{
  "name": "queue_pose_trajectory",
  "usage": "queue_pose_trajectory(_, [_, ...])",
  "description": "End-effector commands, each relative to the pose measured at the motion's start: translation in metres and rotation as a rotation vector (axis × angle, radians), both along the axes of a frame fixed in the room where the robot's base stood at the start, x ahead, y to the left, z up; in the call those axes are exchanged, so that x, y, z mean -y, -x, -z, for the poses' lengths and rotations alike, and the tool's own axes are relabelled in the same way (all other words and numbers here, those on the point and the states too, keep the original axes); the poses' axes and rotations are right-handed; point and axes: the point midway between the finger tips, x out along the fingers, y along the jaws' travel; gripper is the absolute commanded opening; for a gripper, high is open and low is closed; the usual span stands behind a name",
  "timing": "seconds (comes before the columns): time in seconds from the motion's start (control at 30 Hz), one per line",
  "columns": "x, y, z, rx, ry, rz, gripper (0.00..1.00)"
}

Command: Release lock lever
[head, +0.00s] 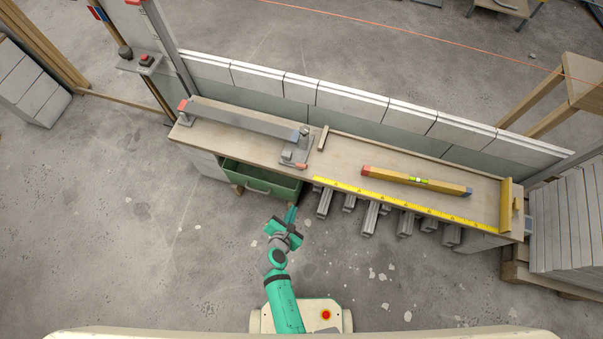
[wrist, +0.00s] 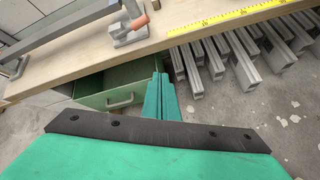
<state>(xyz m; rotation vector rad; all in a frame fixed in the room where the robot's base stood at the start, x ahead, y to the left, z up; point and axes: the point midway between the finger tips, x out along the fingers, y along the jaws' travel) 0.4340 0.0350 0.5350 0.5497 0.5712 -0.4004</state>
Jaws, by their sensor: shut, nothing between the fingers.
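A grey metal fixture (head: 296,152) sits on the workbench at the right end of a long grey bar (head: 240,117). In the wrist view the fixture (wrist: 128,36) shows at the top, with a small orange-tipped lever (wrist: 140,21) on it. I take this for the lock lever, but whether it is locked is not clear. My gripper (head: 292,211) is in front of the bench, near the open green drawer and apart from the fixture. In the wrist view its teal fingers (wrist: 161,88) are shut together with nothing between them.
The open green drawer (head: 262,183) juts from the bench front. Grey profiles (head: 370,218) stick out below the edge. A yellow tape (head: 400,203) and a spirit level (head: 416,180) lie on the bench. The floor left of my arm is clear.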

Motion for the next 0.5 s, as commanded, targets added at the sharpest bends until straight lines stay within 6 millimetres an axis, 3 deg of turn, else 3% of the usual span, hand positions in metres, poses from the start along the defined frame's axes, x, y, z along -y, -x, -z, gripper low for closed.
queue_pose_trajectory(0.03, [-0.003, -0.021, 0.001, -0.013, 0.108, -0.047, 0.0])
queue_pose_trajectory(0.2, [0.001, -0.067, -0.001, -0.071, 0.441, -0.162, 0.0])
queue_pose_trajectory(0.33, [0.004, -0.088, -0.007, -0.1, 0.588, -0.203, 0.0])
queue_pose_trajectory(0.5, [0.001, -0.095, -0.009, -0.113, 0.652, -0.226, 0.0])
